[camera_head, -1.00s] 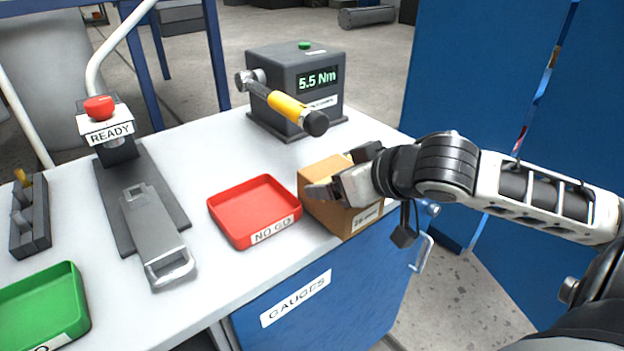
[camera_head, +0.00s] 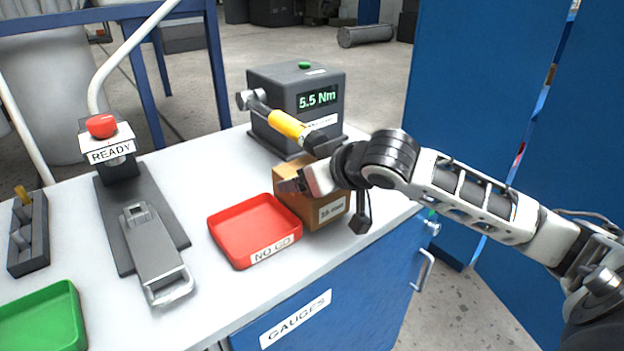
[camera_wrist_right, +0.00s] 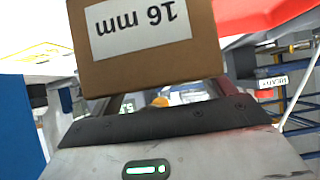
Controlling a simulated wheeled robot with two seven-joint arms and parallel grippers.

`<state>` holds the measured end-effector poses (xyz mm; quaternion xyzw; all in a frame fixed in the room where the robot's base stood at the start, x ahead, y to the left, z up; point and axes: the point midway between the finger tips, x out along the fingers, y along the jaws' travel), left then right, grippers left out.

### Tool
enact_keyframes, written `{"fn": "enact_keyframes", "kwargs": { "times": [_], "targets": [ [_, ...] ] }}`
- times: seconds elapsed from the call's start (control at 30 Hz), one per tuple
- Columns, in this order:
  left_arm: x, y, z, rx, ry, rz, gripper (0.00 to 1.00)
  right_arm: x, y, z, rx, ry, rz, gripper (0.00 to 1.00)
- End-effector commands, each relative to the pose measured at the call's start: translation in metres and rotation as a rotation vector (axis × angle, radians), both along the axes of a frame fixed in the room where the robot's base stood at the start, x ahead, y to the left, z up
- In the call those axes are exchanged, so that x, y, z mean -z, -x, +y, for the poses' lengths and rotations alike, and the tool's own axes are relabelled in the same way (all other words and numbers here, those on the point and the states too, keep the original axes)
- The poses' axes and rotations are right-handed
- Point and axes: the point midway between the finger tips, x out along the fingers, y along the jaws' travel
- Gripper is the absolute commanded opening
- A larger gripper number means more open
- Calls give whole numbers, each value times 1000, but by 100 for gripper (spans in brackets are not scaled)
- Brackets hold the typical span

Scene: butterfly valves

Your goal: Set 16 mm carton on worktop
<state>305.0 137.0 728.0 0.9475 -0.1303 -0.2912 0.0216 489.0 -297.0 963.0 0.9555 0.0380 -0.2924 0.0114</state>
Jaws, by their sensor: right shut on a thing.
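The 16 mm carton (camera_head: 322,213) is a brown cardboard box with a white label on its front face. In the head view it is just right of the red NO GO tray, over the worktop (camera_head: 215,171). I cannot tell whether its base touches the worktop. My right gripper (camera_head: 297,183) is shut on the carton from above and the right side, hiding part of its top. In the right wrist view the carton (camera_wrist_right: 148,67) fills the upper middle, its 16 mm label upside down. My left gripper is not in view.
The red NO GO tray (camera_head: 232,254) lies close left of the carton. The torque tester (camera_head: 262,90) with a yellow-handled wrench (camera_head: 287,125) stands behind it. A READY button post (camera_head: 112,160), a grey clamp fixture (camera_head: 150,250) and a green tray (camera_head: 45,325) are further left.

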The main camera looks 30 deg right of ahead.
Motion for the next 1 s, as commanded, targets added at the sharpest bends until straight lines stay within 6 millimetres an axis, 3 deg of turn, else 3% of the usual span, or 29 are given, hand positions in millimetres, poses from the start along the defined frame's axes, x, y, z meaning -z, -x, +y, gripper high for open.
{"fn": "enact_keyframes", "kwargs": {
  "times": [0.1, 0.47, 0.5, 0.53, 0.83, 1.0],
  "targets": [
    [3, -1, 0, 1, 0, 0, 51, 11, 1, 0, 0, 2, 1, 20],
    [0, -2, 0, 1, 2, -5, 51, 12, 1, 0, -1, 1, -2, 20],
    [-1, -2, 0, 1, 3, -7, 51, 16, 2, 0, 0, 2, 8, 90],
    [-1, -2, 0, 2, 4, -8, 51, 15, 2, 0, -1, 1, 8, 98],
    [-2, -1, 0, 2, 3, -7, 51, 13, 4, -1, 0, 2, 8, 100],
    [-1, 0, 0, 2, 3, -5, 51, 2, 21, -3, 0, 6, 9, 100]
  ]
}}
